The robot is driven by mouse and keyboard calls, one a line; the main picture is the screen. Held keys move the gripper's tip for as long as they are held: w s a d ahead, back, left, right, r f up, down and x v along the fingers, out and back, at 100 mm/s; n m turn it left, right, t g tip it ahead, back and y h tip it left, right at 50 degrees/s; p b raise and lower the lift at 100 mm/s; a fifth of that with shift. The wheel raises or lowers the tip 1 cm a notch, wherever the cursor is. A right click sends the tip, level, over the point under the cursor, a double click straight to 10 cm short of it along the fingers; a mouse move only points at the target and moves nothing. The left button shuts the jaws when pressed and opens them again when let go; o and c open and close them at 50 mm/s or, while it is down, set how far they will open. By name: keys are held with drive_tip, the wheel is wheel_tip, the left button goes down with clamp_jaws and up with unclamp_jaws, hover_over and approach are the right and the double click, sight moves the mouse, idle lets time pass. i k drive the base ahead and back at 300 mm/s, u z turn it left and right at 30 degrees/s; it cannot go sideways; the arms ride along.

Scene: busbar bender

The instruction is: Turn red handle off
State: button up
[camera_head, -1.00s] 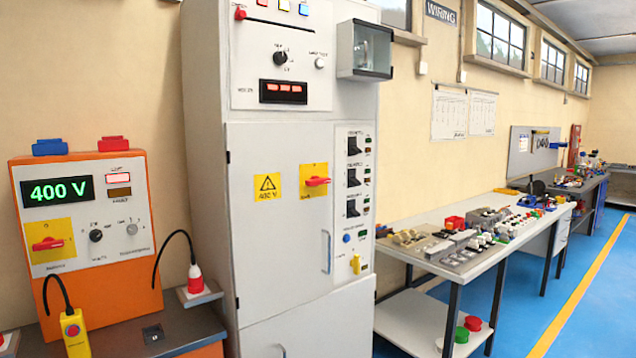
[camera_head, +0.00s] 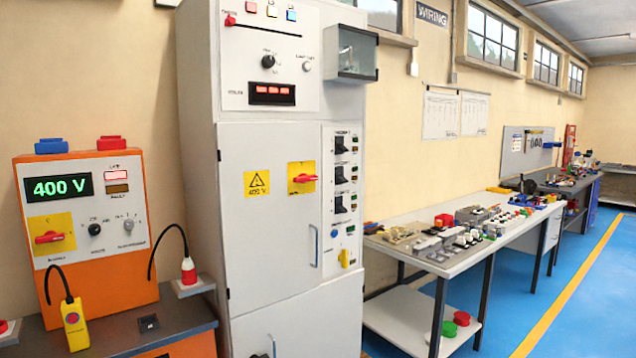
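One red handle (camera_head: 49,237) sits on a yellow plate on the orange 400 V unit (camera_head: 110,268) at the left and lies about level. Another red handle (camera_head: 304,179) sits on a yellow plate on the door of the tall grey cabinet (camera_head: 265,235) and also lies about level. I cannot tell from the picture which one the task means, and their position labels are too small to read. The display (camera_head: 58,188) on the orange unit reads 400 V. My gripper is not in view.
A yellow pendant (camera_head: 74,324) and a red plug (camera_head: 188,270) are by the orange unit. A white worktable (camera_head: 462,262) with several parts is right of the cabinet. Blue floor (camera_head: 535,295) at the right is clear.

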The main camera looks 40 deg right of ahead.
sight(303, 178)
drive_tip(key=k, duration=0.4)
drive_tip(key=z, duration=0.25)
drive_tip(key=i, duration=1.35)
drive_tip(key=u, duration=0.4)
